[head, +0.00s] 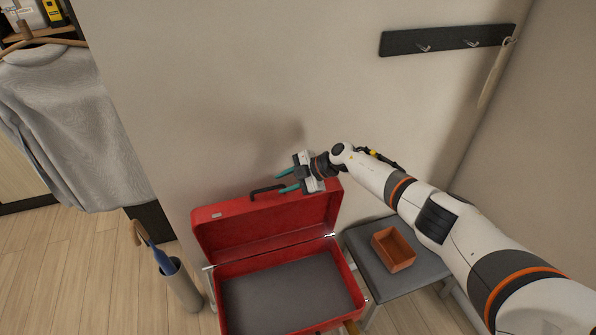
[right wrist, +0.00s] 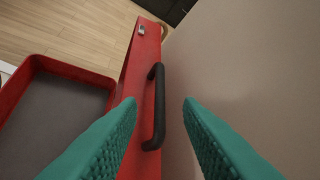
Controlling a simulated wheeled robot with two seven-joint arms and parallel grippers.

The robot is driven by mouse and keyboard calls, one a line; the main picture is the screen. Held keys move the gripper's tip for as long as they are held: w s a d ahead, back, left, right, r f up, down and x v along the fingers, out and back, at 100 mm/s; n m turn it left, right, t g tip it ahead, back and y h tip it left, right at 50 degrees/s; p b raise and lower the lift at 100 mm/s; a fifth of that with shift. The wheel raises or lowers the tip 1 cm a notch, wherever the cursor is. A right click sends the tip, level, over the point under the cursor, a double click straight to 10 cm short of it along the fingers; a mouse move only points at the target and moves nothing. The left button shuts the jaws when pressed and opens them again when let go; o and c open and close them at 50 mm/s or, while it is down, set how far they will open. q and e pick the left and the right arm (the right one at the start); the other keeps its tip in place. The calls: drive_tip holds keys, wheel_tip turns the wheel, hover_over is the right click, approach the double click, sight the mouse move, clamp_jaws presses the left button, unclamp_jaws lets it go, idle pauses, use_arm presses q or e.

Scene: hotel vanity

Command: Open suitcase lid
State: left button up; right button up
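The red suitcase (head: 212,291) stands open in the head view, its lid (head: 222,230) raised upright near the wall and its grey-lined base facing up. A black handle (head: 266,188) sits on the lid's top edge. My right gripper (head: 285,181) is at the lid's upper edge, by the right end of the handle. In the right wrist view the two teal fingers (right wrist: 160,125) are spread apart, with the handle (right wrist: 156,105) near the left finger and nothing clasped. The lid's red edge (right wrist: 137,65) also shows there. My left gripper is not in view.
A grey bench (head: 420,275) with an orange-brown box (head: 393,250) stands right of the suitcase. An umbrella stand (head: 180,287) is at the left, near a hanging grey shirt (head: 75,125). A wall (head: 220,90) rises behind the lid, with a hook rail (head: 447,40).

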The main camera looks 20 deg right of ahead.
drive_tip(key=v, duration=0.5)
drive_tip(key=shift+a, duration=0.15)
